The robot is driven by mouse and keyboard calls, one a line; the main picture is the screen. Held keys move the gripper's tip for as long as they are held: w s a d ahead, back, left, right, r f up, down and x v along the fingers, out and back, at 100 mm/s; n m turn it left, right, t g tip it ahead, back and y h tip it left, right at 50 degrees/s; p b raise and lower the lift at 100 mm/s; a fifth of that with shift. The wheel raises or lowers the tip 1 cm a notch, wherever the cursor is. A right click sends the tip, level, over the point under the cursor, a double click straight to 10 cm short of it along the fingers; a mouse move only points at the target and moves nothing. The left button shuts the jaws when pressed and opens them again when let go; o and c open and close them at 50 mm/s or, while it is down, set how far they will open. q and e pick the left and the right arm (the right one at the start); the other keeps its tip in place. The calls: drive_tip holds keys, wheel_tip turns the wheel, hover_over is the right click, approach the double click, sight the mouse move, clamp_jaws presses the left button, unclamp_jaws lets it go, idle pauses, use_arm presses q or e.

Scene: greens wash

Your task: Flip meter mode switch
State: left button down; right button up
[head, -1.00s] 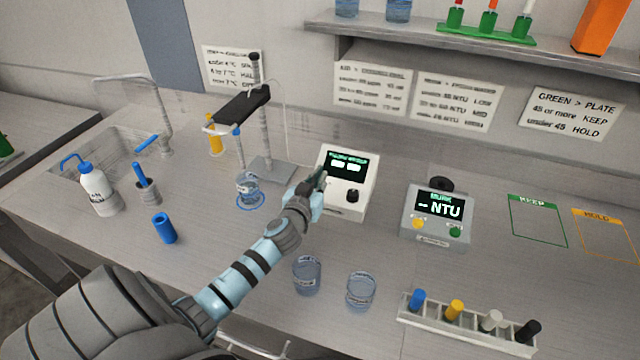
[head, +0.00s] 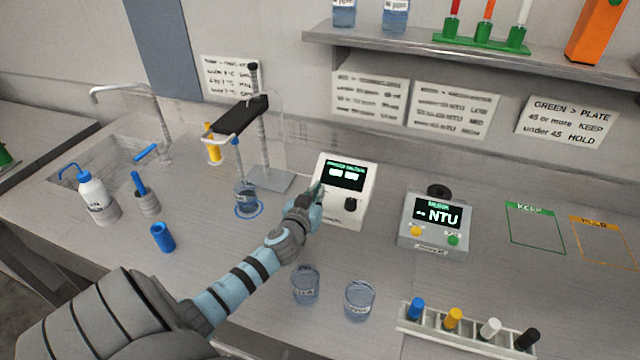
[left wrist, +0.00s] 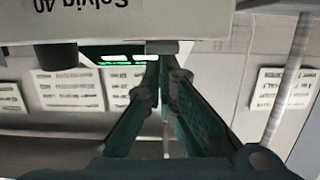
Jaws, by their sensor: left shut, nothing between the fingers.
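The white meter (head: 357,213) stands upright on the bench, with a dark screen (head: 343,176) lit in green and a black knob (head: 350,205) at its lower right. My left gripper (head: 318,190) is shut and empty at the left part of its front. In the left wrist view the meter (left wrist: 125,20) appears upside down, its screen glowing green. My shut fingertips (left wrist: 163,62) are close to a small grey block (left wrist: 161,47) on the meter's front, probably the switch. I cannot tell whether they touch. In the head view the gripper hides this spot. My right gripper is not in view.
A grey NTU meter (head: 435,224) stands to the right. Two beakers (head: 305,285) (head: 359,300) stand in front, near my forearm. A stand (head: 268,181) with a beaker (head: 246,198) is left of the white meter. A vial rack (head: 465,342) lies at front right.

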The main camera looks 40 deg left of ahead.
use_arm(q)
drive_tip(key=r+p, duration=0.2)
drive_tip(key=r, duration=0.1)
drive_tip(key=r+p, duration=0.1)
drive_tip(key=p, duration=0.1)
drive_tip(key=shift+w+r, duration=0.25)
drive_tip(key=shift+r, duration=0.15)
drive_tip(key=r+v, duration=0.1)
drive_tip(key=v, duration=0.8)
drive_tip(key=shift+s, duration=0.2)
